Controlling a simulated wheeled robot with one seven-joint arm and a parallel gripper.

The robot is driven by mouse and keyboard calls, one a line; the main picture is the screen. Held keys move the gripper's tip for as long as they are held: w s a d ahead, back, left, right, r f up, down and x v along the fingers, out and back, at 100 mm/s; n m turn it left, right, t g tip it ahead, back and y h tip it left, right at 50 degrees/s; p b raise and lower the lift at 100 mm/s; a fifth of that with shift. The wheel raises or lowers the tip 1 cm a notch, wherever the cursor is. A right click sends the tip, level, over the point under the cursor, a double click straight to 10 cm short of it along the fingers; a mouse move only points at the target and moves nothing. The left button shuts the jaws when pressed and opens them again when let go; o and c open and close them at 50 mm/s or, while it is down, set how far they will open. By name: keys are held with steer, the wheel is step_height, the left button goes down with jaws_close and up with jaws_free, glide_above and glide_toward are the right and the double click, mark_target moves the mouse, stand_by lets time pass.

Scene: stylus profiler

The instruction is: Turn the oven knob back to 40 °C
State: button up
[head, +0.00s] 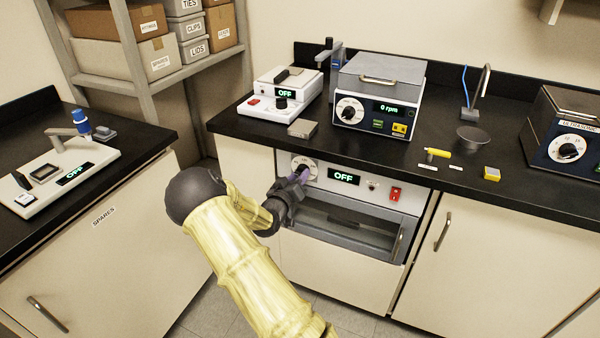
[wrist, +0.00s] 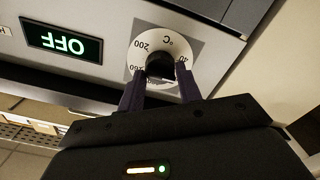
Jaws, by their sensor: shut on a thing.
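The oven (head: 385,215) is built in under the black counter, with its control panel above a dark window. Its knob (wrist: 160,64) is black on a white dial (wrist: 147,42) marked in °C, with 200 and 40 legible in the wrist view. My gripper (wrist: 161,82) is shut on the knob, with one dark purple finger on each side. In the head view my gripper (head: 303,174) reaches the panel's left end and covers much of the dial. The knob's pointer is hidden, so its setting cannot be read.
The oven display (head: 344,177) reads OFF, with a red switch (head: 395,194) to its right. The oven handle (head: 397,245) sticks out at the right. Above, the counter holds a centrifuge-like device (head: 376,95) reading 0 rpm and a hotplate-like device (head: 281,92).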

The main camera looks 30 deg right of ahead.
steer(key=shift+r+n+p, duration=0.2)
steer(key=shift+n+p, duration=0.4)
steer(key=shift+p, duration=0.1)
steer(key=shift+n+p, duration=0.55)
steer(key=shift+n, duration=0.15)
steer(key=n+p, duration=0.1)
steer(key=n, duration=0.2)
steer(key=shift+f, duration=0.2)
steer(key=o, duration=1.1)
steer(key=p+v, duration=0.1)
steer(key=v, duration=0.7)
